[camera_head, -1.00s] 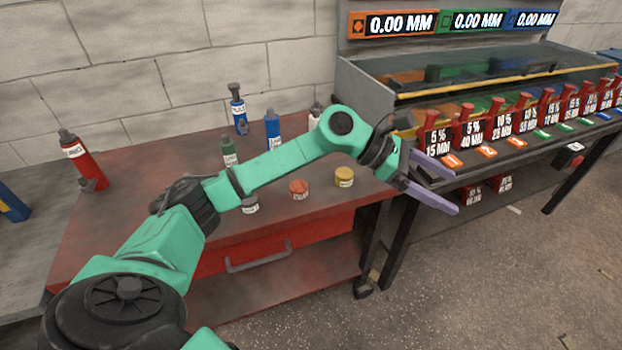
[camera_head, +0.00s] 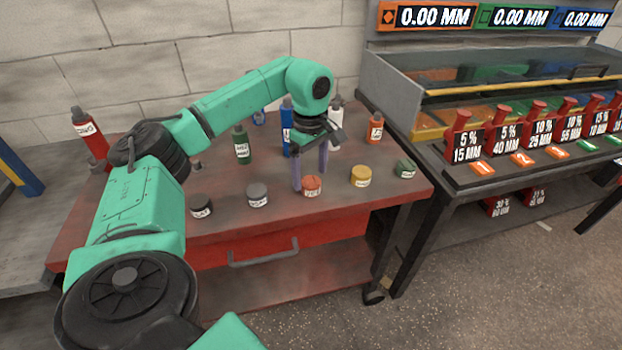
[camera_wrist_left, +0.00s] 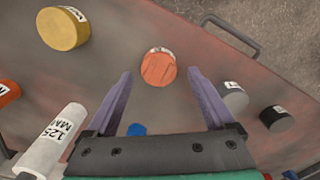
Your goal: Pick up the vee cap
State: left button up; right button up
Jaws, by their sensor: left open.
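Several round caps lie along the front of the red table. An orange-red cap (camera_head: 312,184) with a white label stands near the middle; its lettering is too small to read surely as vee. My left gripper (camera_head: 310,181) points down with its purple fingers apart, just behind and above this cap. In the left wrist view the orange-red cap (camera_wrist_left: 158,70) shows beyond and between the open fingertips (camera_wrist_left: 161,75), with nothing held. A yellow cap (camera_head: 361,175), a green cap (camera_head: 405,168), a grey cap (camera_head: 257,194) and a black cap (camera_head: 201,206) flank it. My right gripper is not in view.
Bottles stand behind the caps: green (camera_head: 241,145), blue (camera_head: 287,135), white (camera_head: 335,128) and orange (camera_head: 375,129). A red bottle (camera_head: 88,135) is at the left. A drawer handle (camera_head: 263,254) juts from the table (camera_head: 330,218). A rack bench (camera_head: 450,197) stands at right.

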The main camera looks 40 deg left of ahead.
aim_at(311, 185)
pick_arm(q)
notch_tip(311, 185, down, 3)
jog(key=shift+r, duration=0.1)
grip_shut()
jog(key=shift+r, duration=0.1)
